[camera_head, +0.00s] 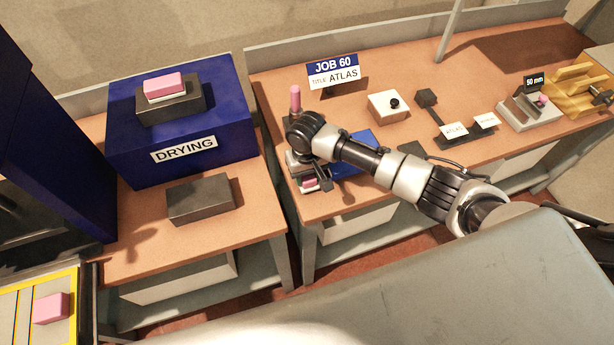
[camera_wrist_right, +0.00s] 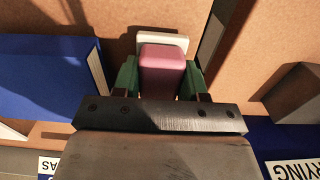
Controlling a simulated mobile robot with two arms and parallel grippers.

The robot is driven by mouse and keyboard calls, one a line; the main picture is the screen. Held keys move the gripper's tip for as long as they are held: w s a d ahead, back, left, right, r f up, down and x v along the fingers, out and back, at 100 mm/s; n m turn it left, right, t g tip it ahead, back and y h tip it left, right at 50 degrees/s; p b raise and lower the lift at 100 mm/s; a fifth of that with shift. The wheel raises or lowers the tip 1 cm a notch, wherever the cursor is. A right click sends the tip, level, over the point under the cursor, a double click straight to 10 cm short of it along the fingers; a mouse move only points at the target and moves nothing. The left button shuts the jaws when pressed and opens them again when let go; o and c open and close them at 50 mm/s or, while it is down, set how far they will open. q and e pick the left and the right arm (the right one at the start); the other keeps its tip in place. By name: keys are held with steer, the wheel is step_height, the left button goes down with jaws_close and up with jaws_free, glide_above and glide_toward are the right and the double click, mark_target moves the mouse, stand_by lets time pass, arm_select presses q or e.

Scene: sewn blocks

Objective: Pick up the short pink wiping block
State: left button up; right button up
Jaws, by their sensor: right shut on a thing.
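My right gripper (camera_head: 311,181) is shut on a pink block (camera_wrist_right: 162,62) at the left end of the right-hand bench. In the right wrist view the block sits between the gripper's green-padded fingers (camera_wrist_right: 160,80), with a white piece (camera_wrist_right: 172,40) at its far end. The head view shows only a small part of this pink block (camera_head: 309,183), below the wrist. Whether it touches the bench is hard to tell. Another pink block (camera_head: 164,84) with a white layer lies on a dark block on the blue drying box. My left gripper is not in view.
A blue box (camera_head: 235,110) labelled DRYING and a dark grey block (camera_head: 200,199) stand on the left bench. A third pink block (camera_head: 51,308) lies on a yellow-edged board. A pink upright piece (camera_head: 295,98) and a JOB 60 sign (camera_head: 333,71) stand behind my wrist.

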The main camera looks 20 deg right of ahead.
steer(key=r, duration=0.3)
steer(key=shift+s+d+b, duration=0.1)
steer(key=shift+s+b, duration=0.2)
steer(key=s+d+r+b, duration=0.1)
steer(key=s+d+r, duration=0.1)
steer(key=s+r, duration=0.4)
steer(key=s, duration=0.4)
steer(key=shift+s+d+r, duration=0.25)
steer(key=shift+s+r, duration=0.1)
steer(key=shift+s, duration=0.05)
